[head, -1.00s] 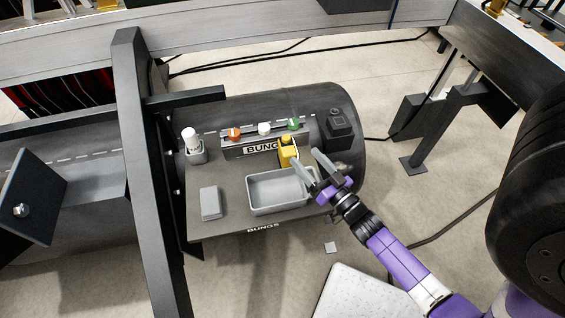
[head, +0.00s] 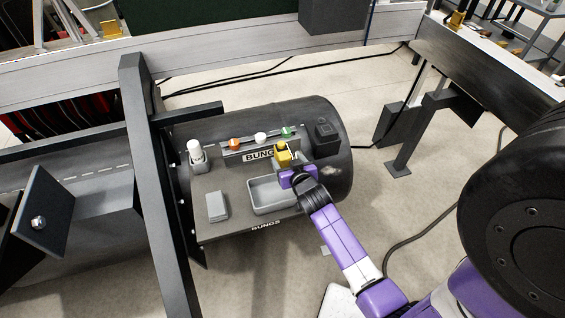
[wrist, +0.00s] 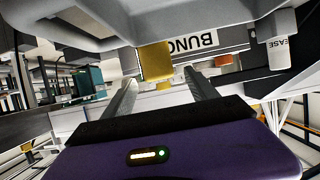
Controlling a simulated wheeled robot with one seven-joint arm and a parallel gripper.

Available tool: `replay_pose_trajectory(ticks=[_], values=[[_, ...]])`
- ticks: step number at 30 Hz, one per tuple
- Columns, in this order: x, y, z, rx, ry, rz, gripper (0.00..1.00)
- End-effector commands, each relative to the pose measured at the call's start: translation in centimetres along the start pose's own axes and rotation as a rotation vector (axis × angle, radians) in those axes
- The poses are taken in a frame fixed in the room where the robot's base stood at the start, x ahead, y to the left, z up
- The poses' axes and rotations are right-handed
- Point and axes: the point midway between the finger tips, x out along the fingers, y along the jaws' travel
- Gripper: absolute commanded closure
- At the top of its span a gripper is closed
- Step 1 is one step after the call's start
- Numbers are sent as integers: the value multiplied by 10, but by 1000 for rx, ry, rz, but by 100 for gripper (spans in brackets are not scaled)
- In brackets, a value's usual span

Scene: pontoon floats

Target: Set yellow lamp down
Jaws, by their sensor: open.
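The yellow lamp (head: 282,156) stands on the dark work shelf (head: 235,222) behind the grey tray, in front of the bung rack. My gripper (head: 287,170) is close in front of the lamp, and its purple body hides the lamp's lower part in the head view. In the wrist view the lamp (wrist: 155,62) appears just beyond the fingertips, between the two fingers. My gripper (wrist: 160,78) is open there, with a gap between the fingers. I cannot tell whether either finger touches the lamp.
The grey tray (head: 254,197) looks empty. A rack labelled BUNGS (head: 232,154) holds orange, white and green bungs. A white-capped bottle (head: 196,152), a grey block (head: 217,206) and a black box (head: 326,138) stand nearby. A dark post (head: 150,170) rises at left.

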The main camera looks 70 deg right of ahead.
Motion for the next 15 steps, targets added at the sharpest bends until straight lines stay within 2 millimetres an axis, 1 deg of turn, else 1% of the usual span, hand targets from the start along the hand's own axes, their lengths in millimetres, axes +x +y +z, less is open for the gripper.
replay_pose_trajectory(ticks=[5, 10, 15], values=[[18, 0, -5, 3, 1, 0, 33], [40, 0, -5, 2, 1, 0, 33], [53, 0, -4, 1, 1, -1, 33]])
